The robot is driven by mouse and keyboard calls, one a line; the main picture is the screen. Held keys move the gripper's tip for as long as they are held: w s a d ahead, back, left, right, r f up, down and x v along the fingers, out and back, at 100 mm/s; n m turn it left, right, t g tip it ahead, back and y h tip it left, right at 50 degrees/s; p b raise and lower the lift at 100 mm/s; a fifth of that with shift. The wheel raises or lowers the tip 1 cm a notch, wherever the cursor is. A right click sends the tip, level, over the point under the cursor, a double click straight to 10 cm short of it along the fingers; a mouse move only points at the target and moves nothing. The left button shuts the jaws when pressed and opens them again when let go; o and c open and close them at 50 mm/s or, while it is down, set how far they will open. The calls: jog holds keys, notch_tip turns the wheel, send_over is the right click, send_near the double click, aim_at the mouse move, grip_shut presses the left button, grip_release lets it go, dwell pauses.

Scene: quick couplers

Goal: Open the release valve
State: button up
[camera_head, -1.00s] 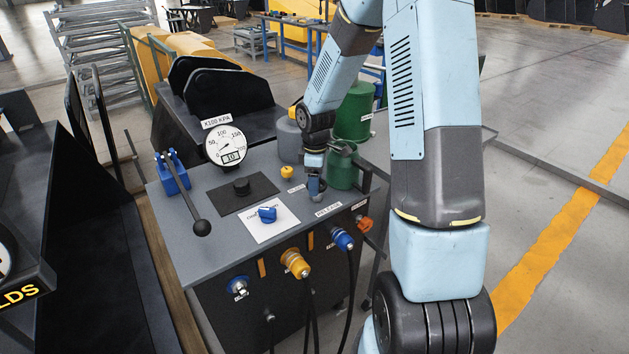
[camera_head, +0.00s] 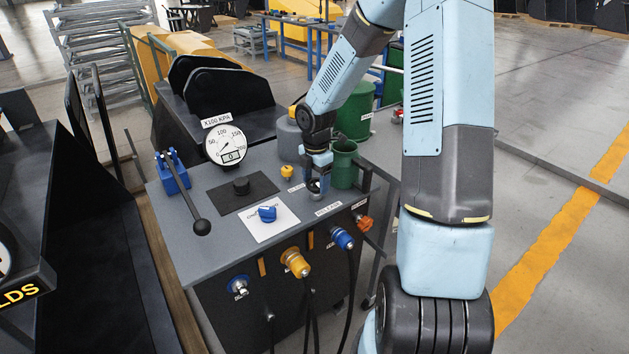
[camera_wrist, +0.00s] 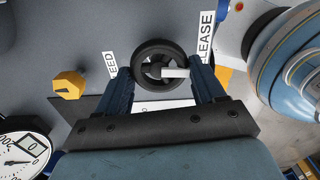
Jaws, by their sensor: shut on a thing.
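The release valve is a black round handwheel (camera_wrist: 153,70) with a pale bar across its middle, beside the RELEASE label (camera_wrist: 206,37) in the wrist view. My gripper (camera_wrist: 162,78) has one finger on each side of the wheel and is shut on it. In the head view my gripper (camera_head: 315,186) points down at the right part of the grey console top (camera_head: 205,240) and hides the valve. The gauge (camera_head: 225,145) shows 0 on its small display.
A yellow knob (camera_wrist: 68,85) sits left of the wheel. Green cylinders (camera_head: 344,163) stand behind my gripper.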

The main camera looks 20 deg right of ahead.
aim_at(315, 183)
jog(key=shift+s+a+n, duration=0.1)
jog(key=shift+a+n, duration=0.05)
jog(key=shift+n, duration=0.45)
jog(key=o, duration=1)
jog(key=shift+o, duration=0.2)
jog(key=shift+r, duration=0.1)
jog(key=shift+r, duration=0.25)
notch_tip(315, 183, up, 13)
